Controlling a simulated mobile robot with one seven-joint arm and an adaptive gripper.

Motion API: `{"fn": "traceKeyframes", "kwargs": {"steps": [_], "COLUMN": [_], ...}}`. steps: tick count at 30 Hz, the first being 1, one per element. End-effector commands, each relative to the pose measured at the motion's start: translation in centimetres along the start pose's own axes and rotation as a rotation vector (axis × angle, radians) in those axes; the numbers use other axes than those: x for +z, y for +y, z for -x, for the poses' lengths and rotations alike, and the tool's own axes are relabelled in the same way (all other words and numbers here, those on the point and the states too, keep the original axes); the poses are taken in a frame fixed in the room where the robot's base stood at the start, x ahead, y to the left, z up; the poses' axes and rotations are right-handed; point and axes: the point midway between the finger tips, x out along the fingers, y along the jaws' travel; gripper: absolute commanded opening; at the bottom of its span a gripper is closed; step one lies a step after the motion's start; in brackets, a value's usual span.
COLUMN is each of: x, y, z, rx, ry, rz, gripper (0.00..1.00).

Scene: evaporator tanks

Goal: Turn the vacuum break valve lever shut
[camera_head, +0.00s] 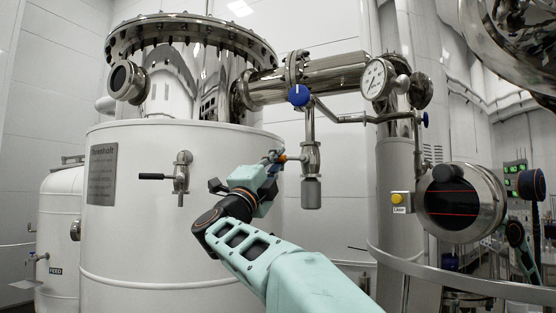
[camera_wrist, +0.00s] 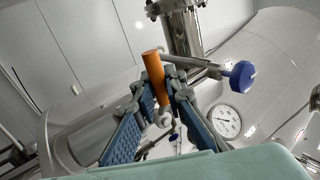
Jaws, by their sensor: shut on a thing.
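The vacuum break valve (camera_head: 311,158) is a steel fitting on a thin vertical pipe, with a grey cylinder (camera_head: 311,193) below it. Its lever has an orange grip (camera_wrist: 153,72), seen close in the wrist view; only a small orange bit (camera_head: 282,158) shows in the head view, at the valve's left side. My gripper (camera_wrist: 161,88) has its blue fingers on either side of the orange grip and is shut on it. In the head view my gripper (camera_head: 274,158) is left of the valve, partly hidden by my wrist.
A blue knob (camera_head: 299,95) sits above the valve, with a pressure gauge (camera_head: 376,79) to its right. The large white tank (camera_head: 130,225) stands close behind my arm, with a black-handled valve (camera_head: 181,176). A curved rail (camera_head: 450,281) runs at right.

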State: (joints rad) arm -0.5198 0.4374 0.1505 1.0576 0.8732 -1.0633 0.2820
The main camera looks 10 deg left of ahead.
Motion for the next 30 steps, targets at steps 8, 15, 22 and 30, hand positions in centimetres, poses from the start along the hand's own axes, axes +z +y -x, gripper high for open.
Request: {"fn": "traceKeyframes", "kwargs": {"steps": [8,15,22,30], "x": [-0.1,-0.1,0.0,0.0], "y": [-0.3,-0.2,-0.2,-0.2], "z": [-0.1,0.0,1.4,5.9], "rx": [-0.004,-0.002,0.000,-0.002], "ry": [0.002,0.001,-0.001,-0.002], "rz": [-0.003,-0.001,0.000,0.000], "gripper": [0.19,0.19,0.19,0.19]}}
